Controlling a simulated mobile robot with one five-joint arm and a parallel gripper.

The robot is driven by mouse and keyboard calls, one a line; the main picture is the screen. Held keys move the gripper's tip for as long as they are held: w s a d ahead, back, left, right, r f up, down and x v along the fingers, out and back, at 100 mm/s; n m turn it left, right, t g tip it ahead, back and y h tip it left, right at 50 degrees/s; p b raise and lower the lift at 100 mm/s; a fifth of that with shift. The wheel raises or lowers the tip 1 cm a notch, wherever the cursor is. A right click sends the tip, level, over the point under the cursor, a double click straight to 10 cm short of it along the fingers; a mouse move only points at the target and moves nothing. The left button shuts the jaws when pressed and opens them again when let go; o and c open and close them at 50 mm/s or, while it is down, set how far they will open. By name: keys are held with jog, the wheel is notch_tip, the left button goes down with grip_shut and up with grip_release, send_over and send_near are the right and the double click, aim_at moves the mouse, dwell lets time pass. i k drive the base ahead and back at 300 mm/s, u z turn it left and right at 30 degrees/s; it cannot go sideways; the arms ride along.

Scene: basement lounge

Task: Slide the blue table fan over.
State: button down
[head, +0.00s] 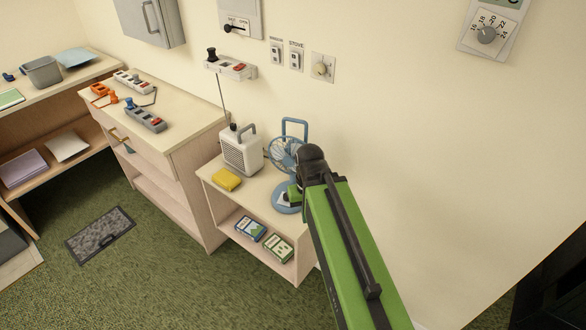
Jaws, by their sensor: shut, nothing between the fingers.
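The blue table fan (283,150) stands upright on the right part of the low shelf unit's top (255,193). Its round caged head and tall handle loop show, and its round blue base (286,208) shows below. My arm comes in from the lower right and covers part of the fan's right side. My gripper (293,195) is small in view, just above or beside the fan's base, and is shut with nothing held. I cannot tell whether it touches the fan.
A white heater-like box (241,151) and a yellow block (226,179) share the shelf top, left of the fan. Two boxes (250,228) lie on the lower shelf. A taller cabinet (185,120) adjoins on the left. The wall is close behind.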

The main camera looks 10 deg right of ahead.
aim_at(287, 155)
jog(key=k, duration=1.3)
jog(key=u, duration=0.85)
jog(key=i, duration=1.15)
jog(key=u, duration=0.85)
jog(key=i, duration=1.25)
jog(key=u, duration=0.05)
